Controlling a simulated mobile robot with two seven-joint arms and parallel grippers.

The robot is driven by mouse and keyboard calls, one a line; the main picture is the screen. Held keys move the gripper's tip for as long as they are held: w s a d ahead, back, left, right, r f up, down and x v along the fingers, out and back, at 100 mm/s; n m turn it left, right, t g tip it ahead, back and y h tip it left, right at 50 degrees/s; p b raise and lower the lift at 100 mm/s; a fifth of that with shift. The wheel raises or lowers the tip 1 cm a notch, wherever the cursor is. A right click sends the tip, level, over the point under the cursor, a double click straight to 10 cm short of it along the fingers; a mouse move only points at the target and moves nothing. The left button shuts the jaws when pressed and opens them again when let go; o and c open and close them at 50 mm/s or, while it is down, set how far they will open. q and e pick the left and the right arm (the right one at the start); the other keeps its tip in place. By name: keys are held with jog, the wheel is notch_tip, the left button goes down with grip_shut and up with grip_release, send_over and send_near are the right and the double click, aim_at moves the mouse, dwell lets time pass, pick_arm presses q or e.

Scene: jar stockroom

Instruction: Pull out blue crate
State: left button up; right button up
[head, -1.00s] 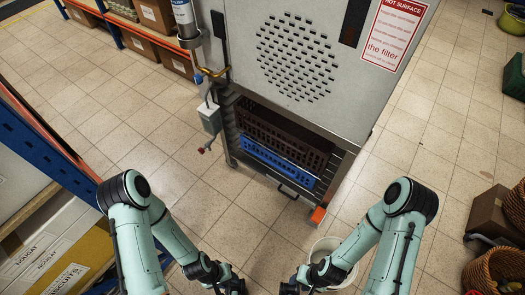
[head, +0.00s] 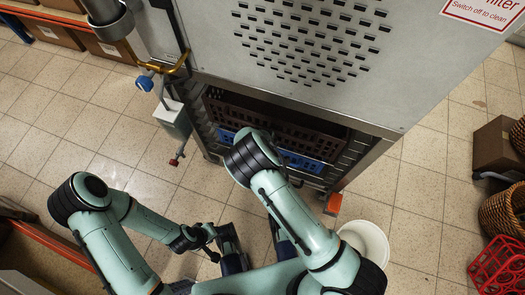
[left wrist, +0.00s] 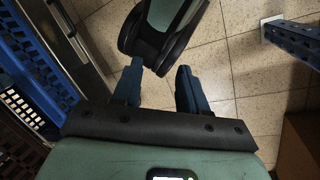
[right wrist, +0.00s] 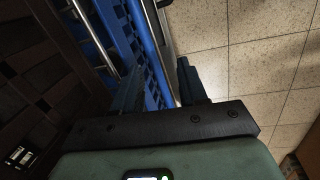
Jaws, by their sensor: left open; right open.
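The blue crate (head: 305,162) sits low in the steel cabinet's rack, under a brown crate (head: 290,125). My right forearm covers part of its front. In the right wrist view, the blue crate's slotted side (right wrist: 143,45) runs between and behind the open fingers of my right gripper (right wrist: 160,88); I cannot tell whether they touch it. In the head view my right arm mostly hides that gripper. My left gripper (head: 230,245) is open and empty over the floor in front of the cabinet. Its wrist view (left wrist: 160,85) shows blue crate slats (left wrist: 35,55) at the left.
The steel cabinet (head: 300,60) stands above the crates, with an orange block (head: 333,204) at its front corner. A white bucket (head: 366,243) stands right of my right arm. A red basket (head: 498,268) and a brown box (head: 495,150) are at the right.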

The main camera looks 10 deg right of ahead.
jog(key=shift+n+t, duration=0.3)
jog(key=shift+n, duration=0.4)
jog(key=w+f+b, duration=0.1)
jog(key=f, duration=0.1)
jog(key=w+a+f, duration=0.1)
jog(key=w+f, duration=0.1)
jog(key=w+a+f+b, duration=0.1)
jog(key=f, duration=0.1)
jog(key=shift+w+b, duration=0.25)
jog(key=shift+b, duration=0.1)
pick_arm(q)
jog(key=shift+t+y, duration=0.4)
jog(key=shift+t, duration=0.2)
jog(key=w+f, duration=0.1)
jog(key=w+a+f, duration=0.1)
jog(key=w+f, duration=0.1)
jog(key=w, duration=0.1)
jog(key=shift+a+f, duration=0.25)
jog(key=shift+a, duration=0.1)
pick_arm(e)
grip_shut()
